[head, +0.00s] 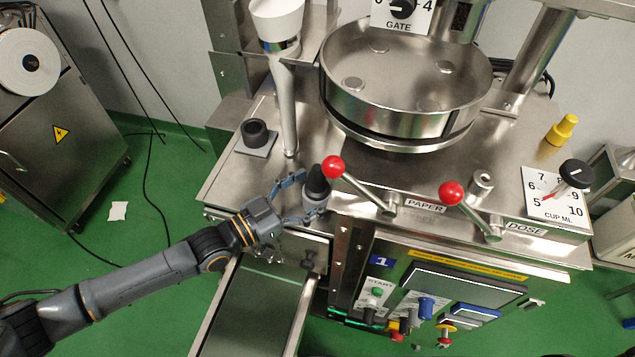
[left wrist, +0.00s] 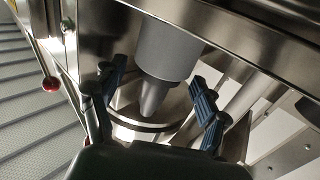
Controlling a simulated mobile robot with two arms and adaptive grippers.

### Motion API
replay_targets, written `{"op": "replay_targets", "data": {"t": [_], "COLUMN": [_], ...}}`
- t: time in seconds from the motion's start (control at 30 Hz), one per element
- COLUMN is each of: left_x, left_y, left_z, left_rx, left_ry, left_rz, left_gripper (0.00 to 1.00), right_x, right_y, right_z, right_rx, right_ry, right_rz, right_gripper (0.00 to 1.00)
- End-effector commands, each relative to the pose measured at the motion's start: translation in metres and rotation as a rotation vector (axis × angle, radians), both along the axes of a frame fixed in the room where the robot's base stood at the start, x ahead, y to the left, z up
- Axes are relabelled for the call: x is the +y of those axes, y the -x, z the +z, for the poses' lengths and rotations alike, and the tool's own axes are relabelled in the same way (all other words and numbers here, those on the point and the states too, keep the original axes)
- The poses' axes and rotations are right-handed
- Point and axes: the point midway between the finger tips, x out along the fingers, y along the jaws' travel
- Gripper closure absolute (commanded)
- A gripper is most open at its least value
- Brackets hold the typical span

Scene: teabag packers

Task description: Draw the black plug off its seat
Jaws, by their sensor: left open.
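The black plug (head: 317,183) is a dark, pointed cone. It stands upright on a short grey cylindrical seat (head: 315,204) near the front edge of the steel machine top. My left gripper (head: 306,195) is open, reaching in from the left with one finger on the far side of the plug and one on the near side. In the left wrist view the plug's cone (left wrist: 153,98) and the grey cylinder (left wrist: 180,50) show between the spread blue finger pads (left wrist: 158,74). Gaps show on both sides, so the fingers do not appear to grip. My right gripper is not in view.
A red-knobbed PAPER lever (head: 333,167) stands close right of the plug, with the DOSE lever (head: 451,193) farther right. A white funnel tube (head: 287,110) rises behind. A black round piece (head: 255,132) sits on a grey plate at back left. A steel bowl (head: 400,100) stands behind.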

Motion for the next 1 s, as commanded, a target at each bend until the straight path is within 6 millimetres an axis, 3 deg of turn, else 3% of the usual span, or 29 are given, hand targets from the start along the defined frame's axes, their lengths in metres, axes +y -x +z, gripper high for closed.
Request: {"op": "replay_targets", "data": {"t": [0.27,0.57,1.0], "left_x": [-0.002,-0.002,-0.003], "left_y": [-0.002,-0.001,-0.002], "left_z": [-0.001,-0.001,0.011], "left_rx": [0.001,0.001,-0.002], "left_ry": [-0.001,-0.001,0.003], "left_rz": [0.0,0.0,0.0], "left_gripper": [0.28,0.88,0.88], "right_x": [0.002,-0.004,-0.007], "right_y": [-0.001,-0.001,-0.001], "right_z": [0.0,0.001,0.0], "right_rx": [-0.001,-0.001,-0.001], "right_ry": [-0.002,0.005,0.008], "right_rz": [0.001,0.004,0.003], "right_gripper": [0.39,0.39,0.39]}}
